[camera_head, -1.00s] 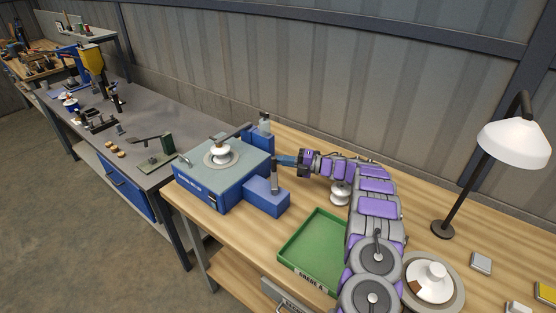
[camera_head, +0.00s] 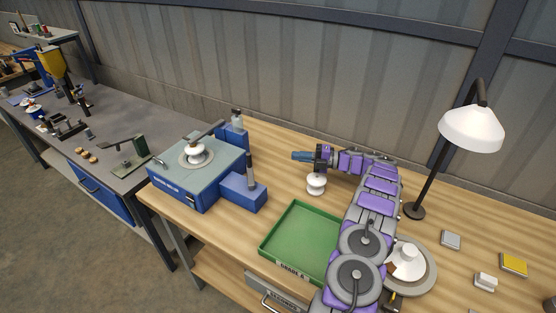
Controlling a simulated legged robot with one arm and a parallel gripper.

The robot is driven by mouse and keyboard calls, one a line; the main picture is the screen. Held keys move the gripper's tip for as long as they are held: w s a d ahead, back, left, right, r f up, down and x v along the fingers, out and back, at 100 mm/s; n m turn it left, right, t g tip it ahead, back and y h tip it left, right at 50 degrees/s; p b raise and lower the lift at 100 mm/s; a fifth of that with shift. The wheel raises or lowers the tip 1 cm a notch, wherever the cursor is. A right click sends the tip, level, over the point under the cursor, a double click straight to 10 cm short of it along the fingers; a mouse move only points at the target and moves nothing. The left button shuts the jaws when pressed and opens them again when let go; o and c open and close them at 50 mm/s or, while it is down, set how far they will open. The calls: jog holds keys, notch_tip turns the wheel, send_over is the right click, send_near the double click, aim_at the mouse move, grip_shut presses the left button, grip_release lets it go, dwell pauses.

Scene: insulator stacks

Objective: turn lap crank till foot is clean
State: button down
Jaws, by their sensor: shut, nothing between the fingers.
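The blue lapping machine (camera_head: 190,182) stands at the left end of the wooden bench. A white insulator (camera_head: 196,153) sits on the round plate on its top, with an arm across above it. The foot's underside is hidden. The crank (camera_head: 250,172) is an upright dark handle on the blue side box (camera_head: 243,191). My gripper (camera_head: 294,156) is shut and empty, to the right of the crank and apart from it, pointing left above the bench.
A second white insulator (camera_head: 316,184) stands on the bench below my gripper. The green Grade A tray (camera_head: 273,233) lies in front. A lamp (camera_head: 471,131), a round plate with a white piece (camera_head: 408,260) and small blocks are at the right. A grey bench (camera_head: 112,116) is at the left.

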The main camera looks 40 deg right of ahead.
aim_at(250, 171)
jog(key=w+r+m+t+h+p, duration=0.4)
jog(key=m+h, duration=0.4)
jog(key=m, duration=1.3)
jog(key=s+a+f+m+h+p, duration=0.4)
jog(key=s+a+m, duration=0.55)
jog(key=m, duration=1.15)
jog(key=w+a+f+y+b, duration=0.1)
jog(key=w+a+b, duration=0.1)
jog(key=w, duration=1)
jog(key=shift+w+a, duration=0.2)
jog(key=shift+a, duration=0.5)
jog(key=shift+y, duration=0.3)
